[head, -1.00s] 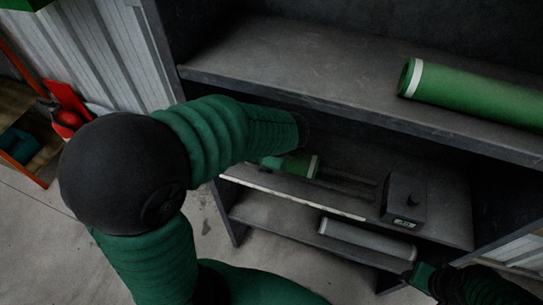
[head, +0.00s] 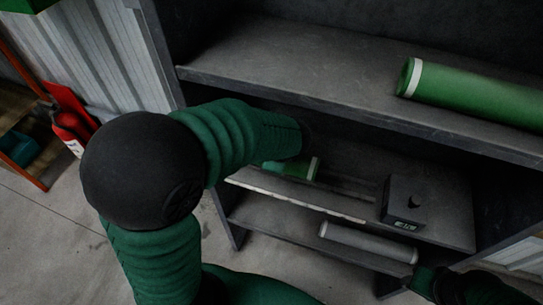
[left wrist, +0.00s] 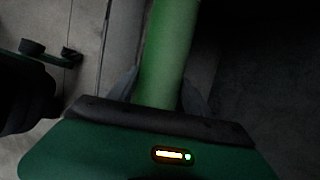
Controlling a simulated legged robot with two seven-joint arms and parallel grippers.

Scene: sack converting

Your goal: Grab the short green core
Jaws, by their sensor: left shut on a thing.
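The short green core (head: 303,168) is on the middle shelf, near its front edge, partly hidden behind my left arm in the head view. In the left wrist view the green core (left wrist: 165,50) runs between the fingers of my left gripper (left wrist: 162,90), which is shut on it.
A long green core (head: 475,93) with a white end band lies on the top shelf. A dark box with a knob (head: 403,203) stands right of the short core. A grey core (head: 368,242) lies on the lower shelf. A fire extinguisher (head: 72,128) stands at left.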

